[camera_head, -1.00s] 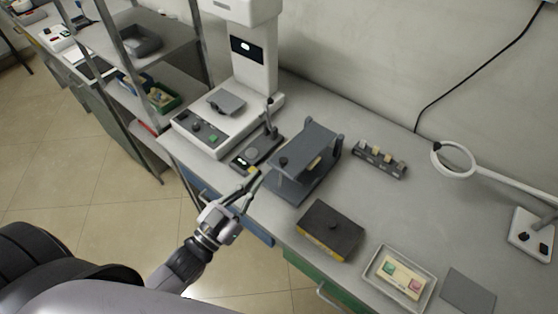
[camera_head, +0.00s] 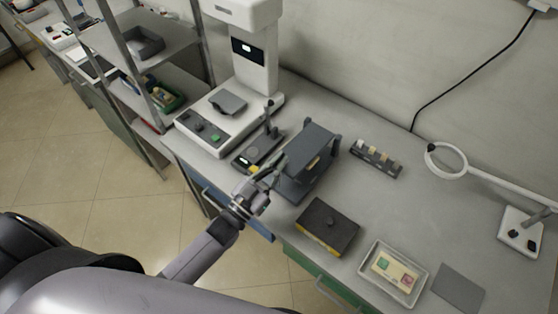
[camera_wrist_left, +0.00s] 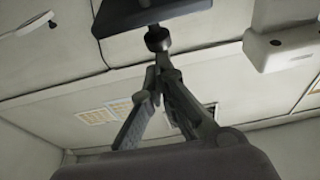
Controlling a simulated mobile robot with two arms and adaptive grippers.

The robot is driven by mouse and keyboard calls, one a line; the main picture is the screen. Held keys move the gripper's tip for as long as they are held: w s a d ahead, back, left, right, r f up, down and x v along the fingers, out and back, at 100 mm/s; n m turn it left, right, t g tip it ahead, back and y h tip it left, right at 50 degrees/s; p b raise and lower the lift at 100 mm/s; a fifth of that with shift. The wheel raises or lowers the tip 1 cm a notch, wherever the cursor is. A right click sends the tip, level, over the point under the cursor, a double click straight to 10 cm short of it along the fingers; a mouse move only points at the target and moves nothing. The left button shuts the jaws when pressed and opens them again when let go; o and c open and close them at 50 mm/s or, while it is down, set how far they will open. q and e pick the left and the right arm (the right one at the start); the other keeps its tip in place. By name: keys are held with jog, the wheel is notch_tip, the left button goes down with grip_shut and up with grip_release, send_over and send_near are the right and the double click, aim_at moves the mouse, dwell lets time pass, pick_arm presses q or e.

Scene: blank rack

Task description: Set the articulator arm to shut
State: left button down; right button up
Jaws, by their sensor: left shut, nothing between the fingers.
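The articulator (camera_head: 312,148) is a dark blue-grey device on the bench, with an upper plate on uprights above a base plate. Its upper arm stands raised, with a gap and a pale piece below it. My left gripper (camera_head: 279,164) is at its front left edge, fingers together and empty. In the left wrist view, the closed fingertips (camera_wrist_left: 160,62) are just below a dark round knob (camera_wrist_left: 157,38) under the dark plate (camera_wrist_left: 150,14). I cannot tell whether they touch. The gripper hides the articulator's front corner in the head view. My right gripper is not in view.
A white machine with a column (camera_head: 254,65) stands behind left, with a small dark stand (camera_head: 258,150) beside it. A black-and-yellow box (camera_head: 327,226), a tray (camera_head: 394,273) and a grey pad (camera_head: 459,288) lie right. A small rack (camera_head: 376,157) and ring lamp (camera_head: 446,161) are farther back.

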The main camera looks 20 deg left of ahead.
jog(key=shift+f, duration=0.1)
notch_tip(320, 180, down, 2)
jog(key=b, duration=0.2)
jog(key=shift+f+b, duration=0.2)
jog(key=shift+b, duration=0.1)
